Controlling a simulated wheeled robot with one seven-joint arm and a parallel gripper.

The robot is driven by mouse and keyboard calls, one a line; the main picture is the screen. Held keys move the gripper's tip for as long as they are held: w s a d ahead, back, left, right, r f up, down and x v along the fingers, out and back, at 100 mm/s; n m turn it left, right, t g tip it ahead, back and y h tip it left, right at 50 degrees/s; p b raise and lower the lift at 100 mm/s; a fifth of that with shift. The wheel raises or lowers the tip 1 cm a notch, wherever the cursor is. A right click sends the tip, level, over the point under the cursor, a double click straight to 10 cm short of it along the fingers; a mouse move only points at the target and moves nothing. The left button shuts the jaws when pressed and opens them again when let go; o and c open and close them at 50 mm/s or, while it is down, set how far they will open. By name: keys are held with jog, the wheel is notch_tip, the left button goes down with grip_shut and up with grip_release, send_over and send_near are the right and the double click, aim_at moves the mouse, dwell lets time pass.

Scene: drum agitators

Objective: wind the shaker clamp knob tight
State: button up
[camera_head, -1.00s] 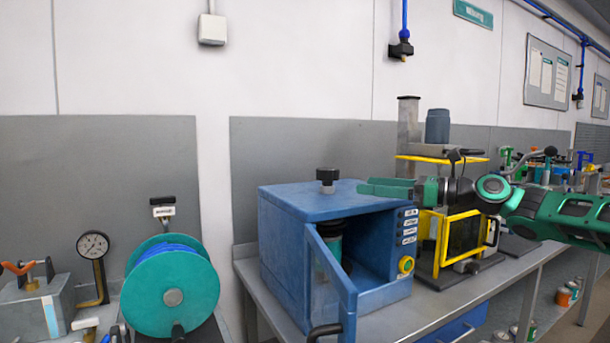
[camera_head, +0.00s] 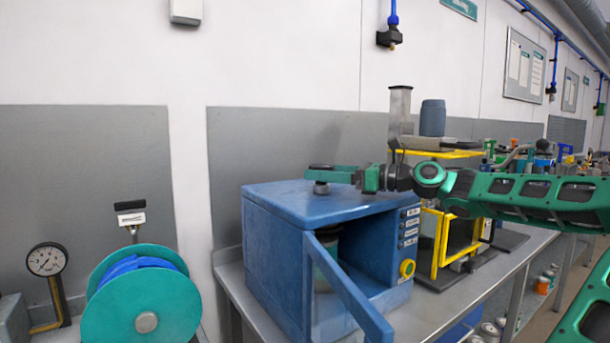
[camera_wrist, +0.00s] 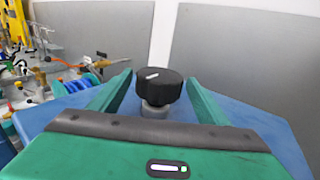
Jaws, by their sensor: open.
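The blue shaker box (camera_head: 290,203) stands on the grey bench with its front door (camera_head: 350,293) swung open. A can sits inside it, partly hidden in shade. The black clamp knob (camera_wrist: 159,86) stands on a short grey stem on top of the box. In the head view the knob is mostly hidden behind my gripper (camera_head: 328,171), and its grey base shows below. In the wrist view my open gripper (camera_wrist: 160,92) has one green finger on each side of the knob, with a gap on both sides. A white mark shows on the knob's top.
A yellow-framed machine (camera_head: 440,235) stands right of the blue box. A teal reel (camera_head: 143,300) and a dial gauge (camera_head: 47,260) are at the left. A grey wall panel (camera_head: 280,145) rises behind.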

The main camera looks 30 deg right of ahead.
jog(key=shift+x, duration=2.1)
jog(key=c, duration=1.1)
